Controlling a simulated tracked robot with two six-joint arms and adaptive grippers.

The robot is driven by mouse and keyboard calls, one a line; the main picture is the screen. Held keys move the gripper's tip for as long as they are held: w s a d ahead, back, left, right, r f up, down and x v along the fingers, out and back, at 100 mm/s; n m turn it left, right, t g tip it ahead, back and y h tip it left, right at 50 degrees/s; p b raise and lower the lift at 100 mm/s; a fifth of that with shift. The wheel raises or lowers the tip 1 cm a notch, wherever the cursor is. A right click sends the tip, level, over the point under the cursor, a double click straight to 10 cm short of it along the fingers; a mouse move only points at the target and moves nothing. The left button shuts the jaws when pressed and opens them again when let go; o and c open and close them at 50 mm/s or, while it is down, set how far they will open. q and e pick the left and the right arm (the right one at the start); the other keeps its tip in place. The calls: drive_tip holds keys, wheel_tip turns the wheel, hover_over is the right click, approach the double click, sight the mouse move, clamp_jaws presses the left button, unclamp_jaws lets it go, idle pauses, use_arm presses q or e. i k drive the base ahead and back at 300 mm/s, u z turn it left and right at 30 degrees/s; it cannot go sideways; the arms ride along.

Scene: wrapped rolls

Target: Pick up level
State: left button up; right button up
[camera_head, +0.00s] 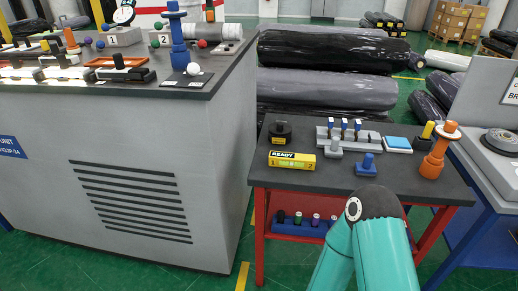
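No thing in view can be surely told as the level. A yellow bar-shaped block marked "READY" with "1" and "2" (292,160) lies at the front left of the dark tabletop of a red-framed table (320,182); I cannot tell if it is the level. Neither gripper is in view. A folded teal link of my own arm rises from the bottom edge, in front of the table, and hides part of its front edge.
On the table stand a black round piece (280,132), a blue piece (366,165), a light-blue pad (398,143) and an orange stepped post (438,150). A grey cabinet (120,170) fills the left. Wrapped rolls (333,50) lie behind.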

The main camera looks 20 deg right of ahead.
sight(277, 160)
drive_tip(key=u, duration=0.05)
drive_tip(key=i, duration=1)
drive_tip(key=z, duration=0.45)
